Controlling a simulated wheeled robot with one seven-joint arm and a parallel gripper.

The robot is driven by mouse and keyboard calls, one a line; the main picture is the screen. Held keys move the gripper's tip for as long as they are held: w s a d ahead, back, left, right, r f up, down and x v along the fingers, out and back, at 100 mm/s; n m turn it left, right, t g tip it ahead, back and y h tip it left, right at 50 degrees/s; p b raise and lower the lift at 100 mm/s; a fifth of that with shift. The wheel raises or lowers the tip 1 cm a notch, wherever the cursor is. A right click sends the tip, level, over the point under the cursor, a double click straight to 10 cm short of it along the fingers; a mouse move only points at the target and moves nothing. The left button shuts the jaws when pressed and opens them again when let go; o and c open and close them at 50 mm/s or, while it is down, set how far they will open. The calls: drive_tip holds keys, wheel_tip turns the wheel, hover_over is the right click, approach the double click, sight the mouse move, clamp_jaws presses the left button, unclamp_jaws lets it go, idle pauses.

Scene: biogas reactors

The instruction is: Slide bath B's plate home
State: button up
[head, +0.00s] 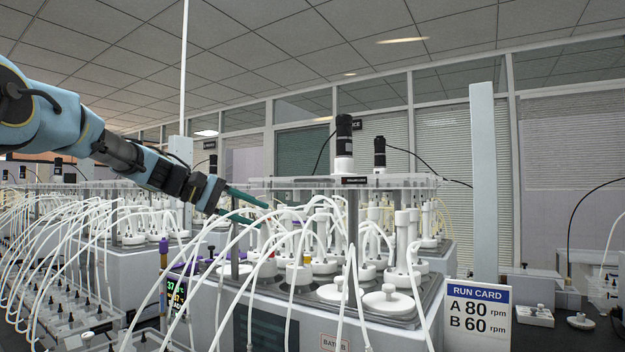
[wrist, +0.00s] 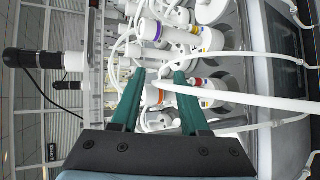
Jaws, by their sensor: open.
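Bath B (head: 270,318) is the grey-white box with the "BATH B" label (head: 334,343) at centre front. Its grey top plate (head: 400,318) carries white-capped reactors, with two round white lids at its front right. A clear upper plate (head: 405,183) sits above on posts, with a black motor on top. I cannot tell which is the task's plate, nor see any gap. My gripper (head: 262,213) is open and empty, reaching from the left above the reactors.
Many white tubes (head: 237,240) loop over the bath's front and left side. A white post (head: 484,185) and the run card (head: 478,308), reading A 80 and B 60 rpm, stand right of the bath. Another bath with reactors (head: 130,235) stands at left.

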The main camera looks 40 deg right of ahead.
sight(308, 180)
wheel_tip(308, 180, up, 8)
drive_tip(key=s+d+m+g+h, duration=0.1)
drive_tip(key=s+d+g+h, duration=0.1)
drive_tip(key=d+g, duration=0.1)
drive_tip(key=shift+r+p+x, duration=0.2)
drive_tip(key=shift+p+x, duration=1.75)
drive_tip(key=shift+x, duration=3.15)
clamp_jaws()
